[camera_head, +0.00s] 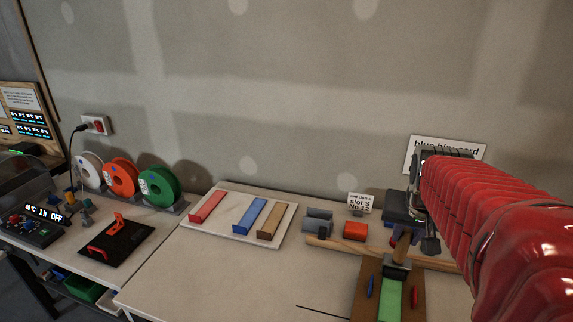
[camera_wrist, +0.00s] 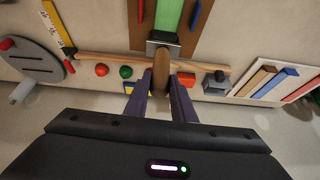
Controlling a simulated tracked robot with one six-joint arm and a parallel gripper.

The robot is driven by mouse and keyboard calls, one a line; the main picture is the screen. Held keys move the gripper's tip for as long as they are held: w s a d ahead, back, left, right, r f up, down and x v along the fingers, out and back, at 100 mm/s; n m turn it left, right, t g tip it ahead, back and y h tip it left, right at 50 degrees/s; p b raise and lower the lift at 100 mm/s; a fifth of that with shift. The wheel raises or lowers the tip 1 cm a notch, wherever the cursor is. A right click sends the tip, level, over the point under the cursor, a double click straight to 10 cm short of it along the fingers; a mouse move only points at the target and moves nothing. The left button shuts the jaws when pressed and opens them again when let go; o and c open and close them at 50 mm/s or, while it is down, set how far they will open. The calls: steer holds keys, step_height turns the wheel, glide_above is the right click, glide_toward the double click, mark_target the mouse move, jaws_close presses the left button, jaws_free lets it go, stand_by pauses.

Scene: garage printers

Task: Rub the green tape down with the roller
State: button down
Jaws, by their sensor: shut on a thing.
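The green tape (camera_head: 389,300) lies as a strip along a brown board (camera_head: 366,290) at the lower right of the head view. It also shows at the top of the wrist view (camera_wrist: 169,14). The roller, with a brown handle (camera_wrist: 161,72) and a grey head (camera_wrist: 163,42), is at the near end of the tape in the wrist view. My gripper (camera_wrist: 161,84) is shut on the roller's handle. Whether the roller's head touches the tape is hard to tell. In the head view the roller's head (camera_head: 396,271) is over the tape's far end, below my red arm.
A wooden rail (camera_head: 335,246) runs across the bench beside the board, with grey and orange blocks (camera_head: 355,230) near it. A white board (camera_head: 229,223) with red, blue and tan strips lies left of it. Filament spools (camera_head: 158,186) stand farther left. Bare bench lies at front centre.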

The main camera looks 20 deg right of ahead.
steer(key=shift+s, duration=0.1)
steer(key=shift+s+a, duration=0.95)
steer(key=shift+s, duration=0.2)
steer(key=shift+s+a, duration=0.95)
steer(key=shift+s, duration=0.35)
steer(key=shift+s+a+r, duration=0.1)
steer(key=shift+s+a, duration=0.8)
steer(key=shift+s, duration=0.3)
